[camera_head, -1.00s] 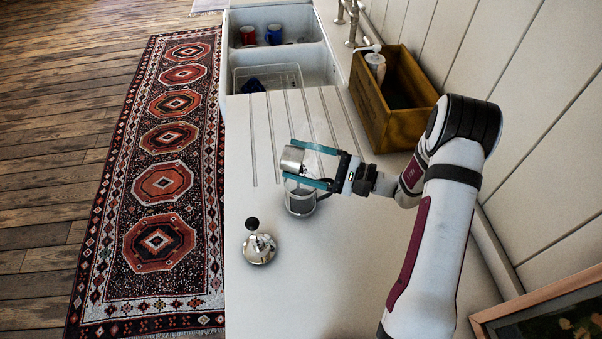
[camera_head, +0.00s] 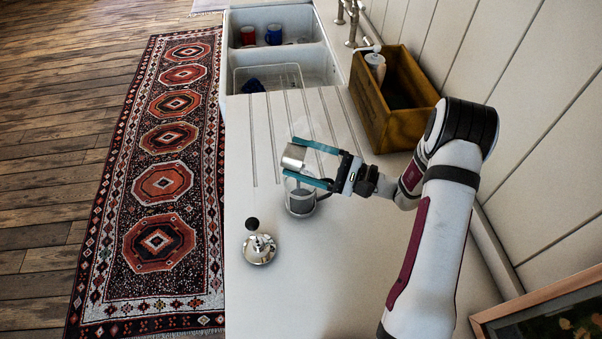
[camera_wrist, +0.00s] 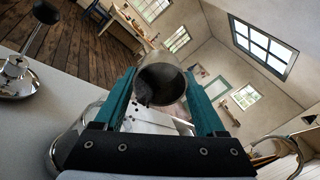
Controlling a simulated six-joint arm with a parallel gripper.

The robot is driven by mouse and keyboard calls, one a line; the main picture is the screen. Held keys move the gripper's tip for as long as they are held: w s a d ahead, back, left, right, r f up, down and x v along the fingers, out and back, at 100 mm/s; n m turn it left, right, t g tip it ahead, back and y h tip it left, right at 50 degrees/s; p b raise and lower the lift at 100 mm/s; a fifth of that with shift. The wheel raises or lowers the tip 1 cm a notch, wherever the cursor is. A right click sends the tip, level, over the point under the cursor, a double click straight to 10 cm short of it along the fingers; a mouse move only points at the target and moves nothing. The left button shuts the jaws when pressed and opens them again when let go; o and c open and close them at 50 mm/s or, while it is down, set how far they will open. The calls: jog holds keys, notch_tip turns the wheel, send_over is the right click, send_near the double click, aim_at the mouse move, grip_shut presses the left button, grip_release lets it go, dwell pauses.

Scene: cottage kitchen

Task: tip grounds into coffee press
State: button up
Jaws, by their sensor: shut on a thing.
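My gripper (camera_head: 289,158) is shut on a small metal cup (camera_head: 293,155), its teal fingers on either side of it. The cup is tilted above the coffee press (camera_head: 301,204), a clear vessel with a metal frame standing on the counter. In the wrist view the cup's open mouth (camera_wrist: 158,84) shows dark grounds inside, and dark specks (camera_wrist: 134,110) are spilling below its rim. The press is partly hidden behind the gripper. Its lid with plunger (camera_head: 259,248) and black knob stands on the counter, and it also shows in the wrist view (camera_wrist: 18,84).
A wooden box (camera_head: 400,122) stands on the right against the wall. The sink (camera_head: 290,54) beyond holds a red mug (camera_head: 248,36), a blue mug (camera_head: 273,35) and a wire rack (camera_head: 281,74). The counter front (camera_head: 315,290) is clear. A picture frame (camera_head: 545,308) is at lower right.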

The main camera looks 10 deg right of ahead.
jog(key=shift+s+d+r+t+y, duration=0.15)
jog(key=shift+r+t+y, duration=0.25)
jog(key=shift+y, duration=0.3)
dwell(1.1)
